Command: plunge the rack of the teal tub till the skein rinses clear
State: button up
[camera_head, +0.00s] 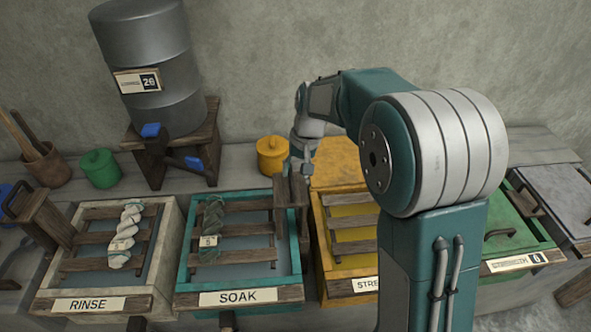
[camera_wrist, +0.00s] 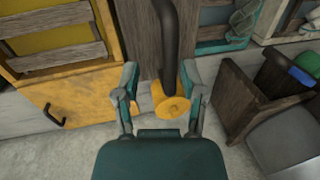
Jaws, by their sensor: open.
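The teal tub (camera_head: 294,268), labelled SOAK, stands in the middle of the head view. Its slatted wooden rack (camera_head: 236,231) carries a dark grey-green skein (camera_head: 212,228) with a small tag. A wooden upright (camera_head: 291,205) stands at the rack's right end. My gripper (camera_head: 300,166) is open above this upright. In the wrist view a dark curved handle (camera_wrist: 170,45) runs between the two open fingers of my gripper (camera_wrist: 160,88); I cannot tell whether they touch it. The teal tub also shows in the wrist view (camera_wrist: 222,45).
A cream RINSE tub (camera_head: 160,285) with a pale skein (camera_head: 127,235) stands left. A yellow tub (camera_head: 322,262) stands close right, and a green tub (camera_head: 515,250) beyond it. A yellow lidded jar (camera_head: 272,156) and a metal drum (camera_head: 150,65) stand behind.

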jog(key=shift+a+f, duration=0.15)
jog(key=shift+a, duration=0.65)
grip_shut()
jog(key=shift+d, duration=0.35)
jog(key=shift+a+f, duration=0.1)
jog(key=shift+f, duration=0.25)
jog(key=d+x, duration=0.1)
jog(key=x, duration=0.4)
jog(key=d+x, duration=0.1)
jog(key=x, duration=0.5)
jog(key=d+x, duration=0.1)
jog(key=x, duration=0.4)
jog(key=shift+d+f, duration=0.15)
jog(key=shift+f, duration=0.5)
jog(key=shift+s, duration=0.1)
grip_release()
jog(key=shift+f, duration=0.1)
